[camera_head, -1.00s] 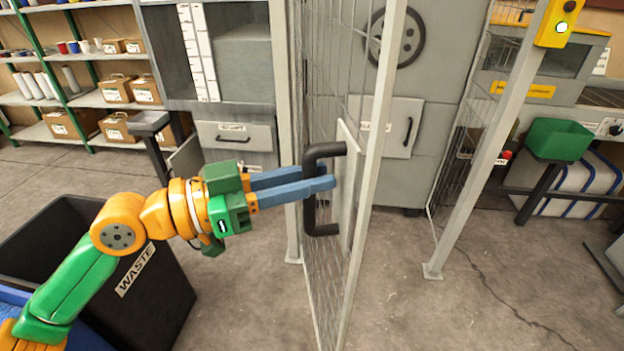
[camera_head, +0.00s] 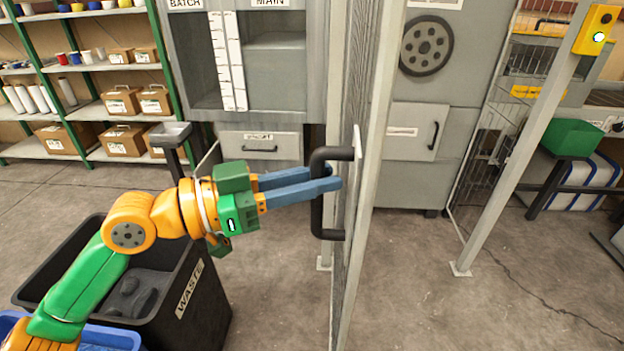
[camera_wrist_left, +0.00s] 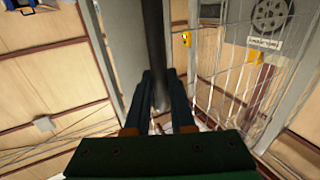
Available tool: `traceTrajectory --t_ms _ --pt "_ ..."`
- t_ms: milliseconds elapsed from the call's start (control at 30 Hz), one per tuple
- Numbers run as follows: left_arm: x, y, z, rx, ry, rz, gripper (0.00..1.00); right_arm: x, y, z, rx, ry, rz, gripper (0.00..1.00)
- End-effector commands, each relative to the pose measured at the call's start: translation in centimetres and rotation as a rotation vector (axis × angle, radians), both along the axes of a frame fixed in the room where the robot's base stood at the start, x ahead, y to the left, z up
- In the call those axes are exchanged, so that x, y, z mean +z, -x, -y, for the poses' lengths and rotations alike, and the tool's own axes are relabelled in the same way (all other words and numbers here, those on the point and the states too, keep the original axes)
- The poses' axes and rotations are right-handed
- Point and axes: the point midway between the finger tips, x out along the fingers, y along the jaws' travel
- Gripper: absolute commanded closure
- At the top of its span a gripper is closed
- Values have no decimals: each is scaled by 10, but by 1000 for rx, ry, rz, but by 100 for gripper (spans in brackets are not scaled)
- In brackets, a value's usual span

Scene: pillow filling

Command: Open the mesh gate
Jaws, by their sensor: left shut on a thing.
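The mesh gate (camera_head: 366,200) stands open at an angle and shows nearly edge-on in the head view, with a pale frame. Its black D-shaped handle (camera_head: 317,222) sticks out to the left. My left gripper (camera_head: 335,178) is shut on the handle's upright bar, its blue fingers reaching from the left. In the left wrist view the dark handle bar (camera_wrist_left: 155,45) runs down between the two fingers (camera_wrist_left: 160,95). My right gripper is in neither view.
A black waste bin (camera_head: 205,300) stands below my left arm, beside a blue bin (camera_head: 110,333). Grey cabinets (camera_head: 260,90) and shelves (camera_head: 115,105) stand behind. A gate post (camera_head: 510,150) with a yellow box (camera_head: 596,30) stands right. Floor between gate and post is clear.

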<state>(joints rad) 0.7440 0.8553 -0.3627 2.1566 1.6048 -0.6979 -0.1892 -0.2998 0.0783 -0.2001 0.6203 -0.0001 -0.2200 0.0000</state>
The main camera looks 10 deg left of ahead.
Motion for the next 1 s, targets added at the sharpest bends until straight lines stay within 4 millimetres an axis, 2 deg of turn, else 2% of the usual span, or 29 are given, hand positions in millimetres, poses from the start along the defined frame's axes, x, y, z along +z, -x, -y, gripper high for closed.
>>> traceTrajectory --t_ms 467,500,600,867,1000 --pt "2 -1 -1 4 3 4 100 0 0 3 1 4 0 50" --pt "2 -1 -1 4 3 4 70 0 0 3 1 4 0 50" --pt "2 -1 -1 3 3 4 48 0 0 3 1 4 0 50" --pt "0 -1 -1 2 1 2 48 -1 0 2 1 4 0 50" --pt "-7 8 -19 7 0 1 48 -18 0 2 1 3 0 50"
